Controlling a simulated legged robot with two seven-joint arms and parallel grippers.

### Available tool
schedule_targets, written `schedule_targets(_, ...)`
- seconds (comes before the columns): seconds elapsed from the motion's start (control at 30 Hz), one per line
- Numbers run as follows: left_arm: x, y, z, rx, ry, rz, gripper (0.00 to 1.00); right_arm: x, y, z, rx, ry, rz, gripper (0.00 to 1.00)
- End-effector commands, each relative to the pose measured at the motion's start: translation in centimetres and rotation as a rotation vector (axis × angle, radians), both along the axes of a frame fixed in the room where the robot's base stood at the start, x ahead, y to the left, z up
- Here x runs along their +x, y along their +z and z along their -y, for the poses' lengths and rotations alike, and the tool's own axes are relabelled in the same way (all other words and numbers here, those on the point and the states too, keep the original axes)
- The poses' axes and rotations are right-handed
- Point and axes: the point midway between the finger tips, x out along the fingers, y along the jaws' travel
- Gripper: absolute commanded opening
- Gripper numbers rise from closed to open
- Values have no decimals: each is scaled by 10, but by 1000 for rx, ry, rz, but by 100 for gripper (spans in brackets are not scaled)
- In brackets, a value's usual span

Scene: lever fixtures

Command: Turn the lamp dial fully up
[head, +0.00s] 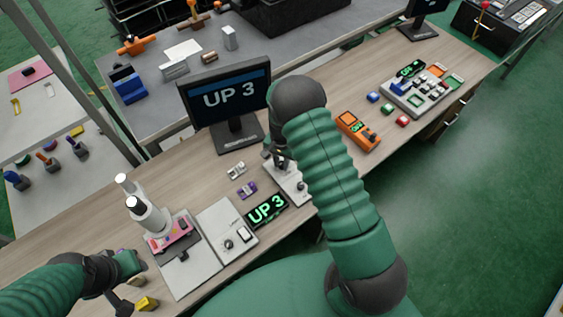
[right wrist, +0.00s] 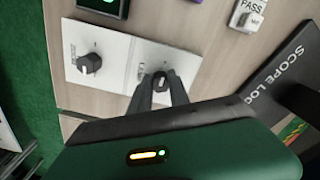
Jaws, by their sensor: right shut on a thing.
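A white plate (right wrist: 112,58) bears two dark dials in the right wrist view. My right gripper (right wrist: 160,88) is shut on the dial (right wrist: 160,78) at the right, and its fingers hide part of it. The other dial (right wrist: 89,63) stands free at the left. In the head view my right gripper (head: 277,158) is at the plate (head: 291,186), largely hidden by my arm. My left gripper (head: 132,268) is at the lower left, apart from the plate; its jaw state is unclear.
A monitor (head: 225,95) and a small display (head: 266,211) both read "UP 3". A panel with a knob and switch (head: 226,232) lies left of the display. White (head: 237,170) and purple (head: 247,189) small blocks lie nearby. An orange device (head: 357,130) is at the right.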

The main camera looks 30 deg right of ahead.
Motion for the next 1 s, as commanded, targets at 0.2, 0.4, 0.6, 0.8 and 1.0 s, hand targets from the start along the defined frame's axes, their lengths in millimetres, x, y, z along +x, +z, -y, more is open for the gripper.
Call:
schedule_targets(0.2,0,0,0,0,0,0,36,2,0,0,0,-2,4,0)
schedule_targets(0.4,0,0,0,0,0,0,36,1,0,0,0,-1,2,44)
schedule_targets(0.6,0,0,0,0,0,0,36,0,0,0,1,0,1,44)
schedule_targets(0.8,0,-1,0,0,0,0,36,1,10,0,-1,0,4,44)
schedule_targets(1.0,0,-4,0,0,0,0,36,2,59,0,-1,1,6,44)
